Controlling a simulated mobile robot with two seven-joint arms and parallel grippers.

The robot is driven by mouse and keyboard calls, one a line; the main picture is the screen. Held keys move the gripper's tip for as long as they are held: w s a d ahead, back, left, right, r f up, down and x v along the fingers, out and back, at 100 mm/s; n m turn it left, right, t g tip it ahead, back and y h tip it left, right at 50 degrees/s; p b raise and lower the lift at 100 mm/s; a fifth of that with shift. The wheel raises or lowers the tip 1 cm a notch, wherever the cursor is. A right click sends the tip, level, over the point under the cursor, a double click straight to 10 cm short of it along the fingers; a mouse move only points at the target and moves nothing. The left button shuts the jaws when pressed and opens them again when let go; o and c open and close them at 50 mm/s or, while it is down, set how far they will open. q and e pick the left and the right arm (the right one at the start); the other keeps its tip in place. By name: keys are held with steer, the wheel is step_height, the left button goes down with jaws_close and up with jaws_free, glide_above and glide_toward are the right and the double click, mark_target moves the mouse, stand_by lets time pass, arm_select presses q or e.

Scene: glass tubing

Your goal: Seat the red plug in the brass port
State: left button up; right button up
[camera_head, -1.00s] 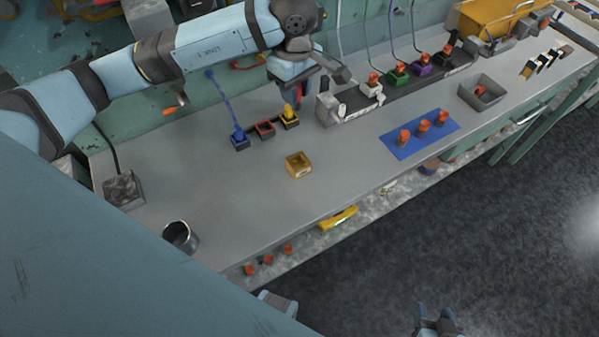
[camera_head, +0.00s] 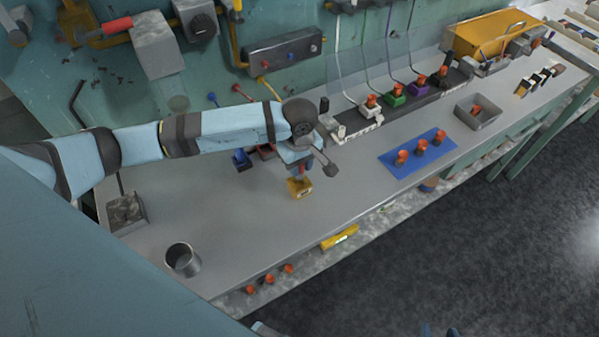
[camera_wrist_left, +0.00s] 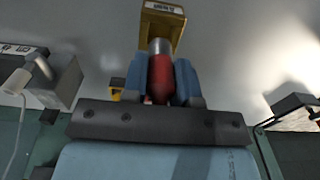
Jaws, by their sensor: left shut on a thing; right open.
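The brass port (camera_head: 299,189) is a small gold block on the grey bench; it also shows at the top of the left wrist view (camera_wrist_left: 163,22). My left gripper (camera_head: 303,170) is directly over it, shut on the red plug (camera_wrist_left: 160,74). The plug has a red body and a silver end (camera_wrist_left: 160,46) that points at the port. In the left wrist view the silver end overlaps the port's near edge; I cannot tell whether it is inside. My right gripper (camera_head: 440,331) shows only its fingertips at the bottom edge, open, away from the bench.
A blue block (camera_head: 241,160) and a red block stand behind my left arm. A metal cup (camera_head: 183,260) is at the left front. A blue mat (camera_head: 418,152) with orange-topped plugs and a grey tray (camera_head: 479,112) lie to the right. The bench around the port's front is clear.

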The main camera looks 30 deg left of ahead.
arm_select(q)
steer(key=shift+f+p, duration=0.3)
steer(key=shift+f, duration=1.95)
steer(key=shift+f, duration=0.2)
steer(key=o, duration=0.9)
steer(key=shift+o, duration=0.2)
steer(key=shift+r, duration=0.1)
